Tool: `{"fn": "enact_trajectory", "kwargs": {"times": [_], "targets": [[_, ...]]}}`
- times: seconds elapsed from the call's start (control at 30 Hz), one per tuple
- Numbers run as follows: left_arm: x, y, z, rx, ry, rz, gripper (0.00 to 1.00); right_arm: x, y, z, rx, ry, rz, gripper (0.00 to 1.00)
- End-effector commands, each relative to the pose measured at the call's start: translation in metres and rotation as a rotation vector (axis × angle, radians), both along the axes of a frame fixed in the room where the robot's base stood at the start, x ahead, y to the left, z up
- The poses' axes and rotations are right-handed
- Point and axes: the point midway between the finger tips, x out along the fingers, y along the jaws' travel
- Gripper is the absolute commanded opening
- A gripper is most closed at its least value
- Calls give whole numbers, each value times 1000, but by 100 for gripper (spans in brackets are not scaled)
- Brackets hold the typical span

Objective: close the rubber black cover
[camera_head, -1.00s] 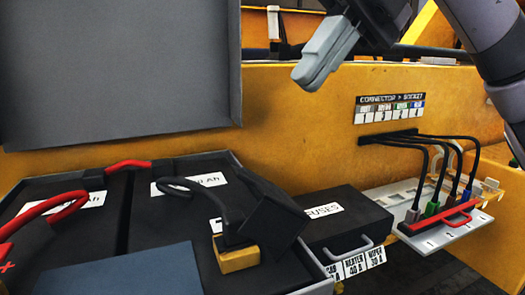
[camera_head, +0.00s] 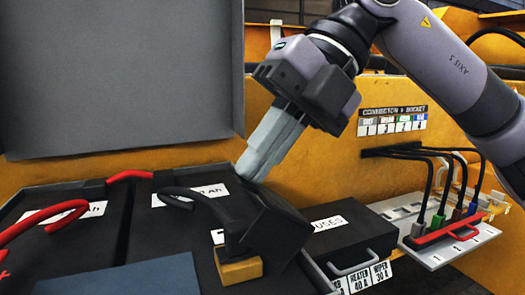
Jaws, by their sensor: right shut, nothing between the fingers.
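The black rubber cover (camera_head: 272,222) is a dark flap that stands tilted open beside a brass-coloured terminal block (camera_head: 238,268) on the battery at the lower middle. The top of the terminal block is partly hidden by a black cable end. My right gripper (camera_head: 250,172) comes down from the upper right, its grey fingers shut with nothing between them. Its fingertips are at the upper left edge of the cover. I cannot tell whether they touch it. My left gripper is not in view.
A black fuse box (camera_head: 345,238) with a handle stands just right of the cover. A connector panel (camera_head: 455,240) with several plugged cables is further right. Red cables (camera_head: 45,215) lie at the left. A grey raised lid (camera_head: 120,75) stands behind.

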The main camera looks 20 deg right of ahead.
Motion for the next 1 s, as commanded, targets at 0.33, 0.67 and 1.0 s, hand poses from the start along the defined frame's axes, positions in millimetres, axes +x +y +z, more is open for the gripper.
{"fn": "enact_trajectory", "kwargs": {"times": [0.33, 0.67, 1.0], "targets": [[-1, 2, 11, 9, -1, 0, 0, -1, 13, 2, -96, -4, 4, 0], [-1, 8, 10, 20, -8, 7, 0, -2, 44, -12, -140, -4, 3, 0], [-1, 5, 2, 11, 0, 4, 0, -2, 69, -28, -139, -5, 1, 0]]}}
